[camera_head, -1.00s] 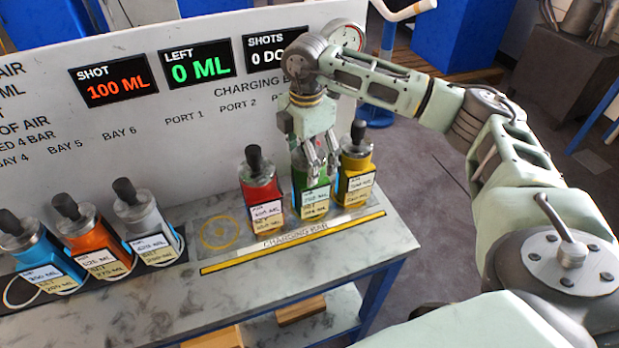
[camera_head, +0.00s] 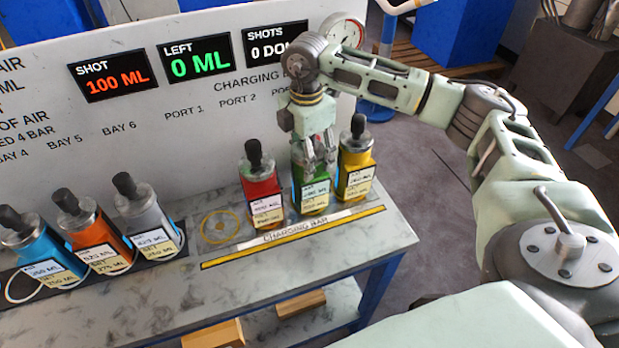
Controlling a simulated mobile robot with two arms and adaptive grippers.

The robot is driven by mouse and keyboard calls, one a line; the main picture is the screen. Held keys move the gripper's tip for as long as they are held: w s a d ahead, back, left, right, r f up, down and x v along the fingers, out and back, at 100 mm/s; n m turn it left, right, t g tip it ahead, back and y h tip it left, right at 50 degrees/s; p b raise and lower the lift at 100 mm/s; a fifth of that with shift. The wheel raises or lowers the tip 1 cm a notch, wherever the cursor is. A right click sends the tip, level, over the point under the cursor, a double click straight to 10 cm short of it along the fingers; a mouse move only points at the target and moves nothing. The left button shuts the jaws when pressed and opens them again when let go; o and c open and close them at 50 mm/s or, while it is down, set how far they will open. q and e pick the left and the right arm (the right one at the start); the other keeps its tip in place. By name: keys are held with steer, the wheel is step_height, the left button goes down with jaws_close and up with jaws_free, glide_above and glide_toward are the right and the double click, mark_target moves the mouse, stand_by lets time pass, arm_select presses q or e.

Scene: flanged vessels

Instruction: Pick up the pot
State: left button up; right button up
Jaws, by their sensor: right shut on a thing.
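The pots are small coloured vessels with black-knobbed tops and labels. A green pot (camera_head: 315,194) stands at the charging bar between a red pot (camera_head: 263,192) and a yellow pot (camera_head: 356,176). My right gripper (camera_head: 320,160) comes down from above and is shut on the top of the green pot, hiding its knob. The green pot looks upright, and I cannot tell whether it is clear of the bench. A blue pot (camera_head: 38,245), an orange pot (camera_head: 90,232) and a grey pot (camera_head: 148,218) stand at the left. My left gripper is not in view.
The bench (camera_head: 240,290) has an empty yellow ring (camera_head: 220,227) left of the red pot. A yellow-edged charging bar strip (camera_head: 295,237) runs along the front. A white panel (camera_head: 190,120) with displays and a gauge (camera_head: 344,32) stands behind.

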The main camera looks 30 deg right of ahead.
jaws_close()
steer(key=shift+w+r, duration=0.1)
